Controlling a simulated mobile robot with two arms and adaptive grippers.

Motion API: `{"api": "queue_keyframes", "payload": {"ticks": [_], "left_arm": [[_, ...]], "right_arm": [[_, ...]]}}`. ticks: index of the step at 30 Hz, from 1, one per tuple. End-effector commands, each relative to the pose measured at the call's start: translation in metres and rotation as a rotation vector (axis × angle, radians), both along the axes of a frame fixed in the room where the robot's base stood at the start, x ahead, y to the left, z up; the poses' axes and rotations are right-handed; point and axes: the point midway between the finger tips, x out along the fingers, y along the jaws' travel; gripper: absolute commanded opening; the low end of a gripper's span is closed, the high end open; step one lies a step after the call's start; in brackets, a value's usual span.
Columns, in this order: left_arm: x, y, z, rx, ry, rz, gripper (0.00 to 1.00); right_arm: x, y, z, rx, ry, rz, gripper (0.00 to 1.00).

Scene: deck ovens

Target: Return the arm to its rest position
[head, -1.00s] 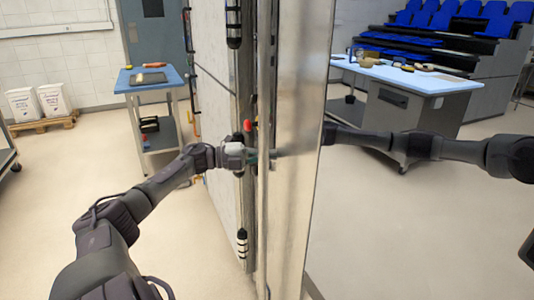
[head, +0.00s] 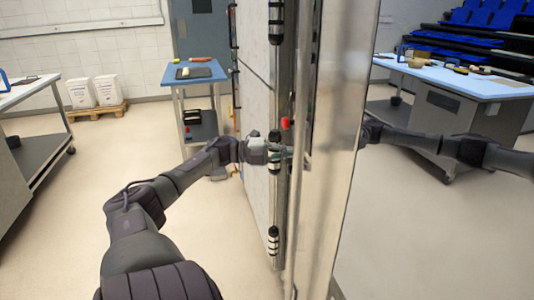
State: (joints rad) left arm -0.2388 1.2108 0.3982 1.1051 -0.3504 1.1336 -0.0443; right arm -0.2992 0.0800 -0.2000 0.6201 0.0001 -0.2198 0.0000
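My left arm comes in from the lower left and reaches to the edge of a tall metal panel (head: 335,160) in the middle of the view. My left gripper (head: 290,154) is at the panel's near edge, just below a red knob (head: 285,123). Its fingers are small and partly hidden, so I cannot tell whether they are open or touching the metal. My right arm comes in from the right and passes behind the panel. My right gripper is hidden there.
A blue-topped trolley (head: 200,77) stands back left, near white sacks on a pallet (head: 95,111). A grey bench (head: 22,95) is at far left. A blue-topped worktable (head: 505,88) stands right, with blue seats (head: 490,22) behind. Floor (head: 440,240) is clear at front right.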

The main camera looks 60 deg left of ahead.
Motion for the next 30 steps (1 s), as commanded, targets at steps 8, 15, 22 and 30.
{"api": "queue_keyframes", "payload": {"ticks": [8,15,22,30], "left_arm": [[-0.050,0.030,-0.004,-0.002,0.006,0.004,0.00],[-0.067,0.039,-0.004,-0.002,0.006,0.002,0.00],[-0.068,0.040,-0.005,-0.003,0.007,0.004,0.00],[-0.081,0.072,-0.100,-0.201,0.102,0.267,0.00]], "right_arm": [[-0.001,0.000,0.000,0.000,0.001,0.000,0.40],[-0.001,0.000,0.000,0.000,0.001,0.000,0.40],[-0.001,0.000,0.000,0.000,0.001,0.000,0.40],[-0.001,0.000,0.008,0.000,0.001,0.000,0.40]]}}
